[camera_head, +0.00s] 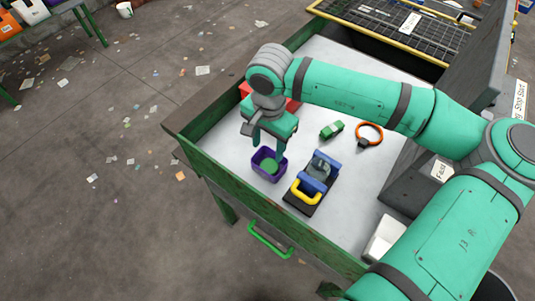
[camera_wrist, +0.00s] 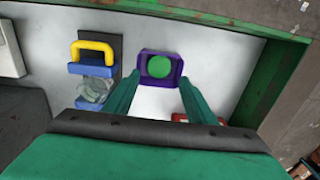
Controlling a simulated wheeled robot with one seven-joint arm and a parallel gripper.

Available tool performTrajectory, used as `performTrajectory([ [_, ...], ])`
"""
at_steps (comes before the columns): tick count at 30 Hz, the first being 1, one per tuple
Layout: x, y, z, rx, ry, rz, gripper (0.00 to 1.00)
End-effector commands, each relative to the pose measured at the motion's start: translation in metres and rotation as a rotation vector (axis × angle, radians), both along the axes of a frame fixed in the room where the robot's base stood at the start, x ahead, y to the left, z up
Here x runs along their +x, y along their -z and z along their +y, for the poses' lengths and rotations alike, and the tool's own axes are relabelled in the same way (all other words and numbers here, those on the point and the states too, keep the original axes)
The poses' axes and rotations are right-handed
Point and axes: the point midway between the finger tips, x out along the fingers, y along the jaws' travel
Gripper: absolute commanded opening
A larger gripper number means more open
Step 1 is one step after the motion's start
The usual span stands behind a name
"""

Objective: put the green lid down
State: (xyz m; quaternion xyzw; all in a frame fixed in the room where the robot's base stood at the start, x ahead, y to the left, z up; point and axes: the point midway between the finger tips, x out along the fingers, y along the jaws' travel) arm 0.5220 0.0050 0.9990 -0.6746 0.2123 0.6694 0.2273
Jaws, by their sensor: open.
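The green lid (camera_head: 269,166) is a round green disc inside the small purple bin (camera_head: 258,174) on the white table. In the wrist view the lid (camera_wrist: 160,67) lies near the middle of the bin (camera_wrist: 146,55), with purple showing around it. My gripper (camera_head: 267,143) is open above the bin, near its far side in the head view. The lid looks apart from both fingers.
Right of the bin is a black base (camera_head: 302,202) with blue blocks, a clear piece and a yellow handle (camera_head: 306,192). A green block (camera_head: 332,130) and an orange ring (camera_head: 369,134) lie farther back. A red thing sits behind my gripper. Green walls edge the table.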

Motion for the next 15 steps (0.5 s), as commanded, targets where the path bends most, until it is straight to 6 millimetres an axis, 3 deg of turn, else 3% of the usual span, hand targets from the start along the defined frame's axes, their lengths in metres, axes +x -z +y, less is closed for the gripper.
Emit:
performTrajectory([
  [6, 0.0, -0.035, -0.001, -0.001, 0.001, -0.002, 0.51],
  [15, -0.001, -0.05, -0.001, 0.001, 0.0, 0.001, 0.51],
])
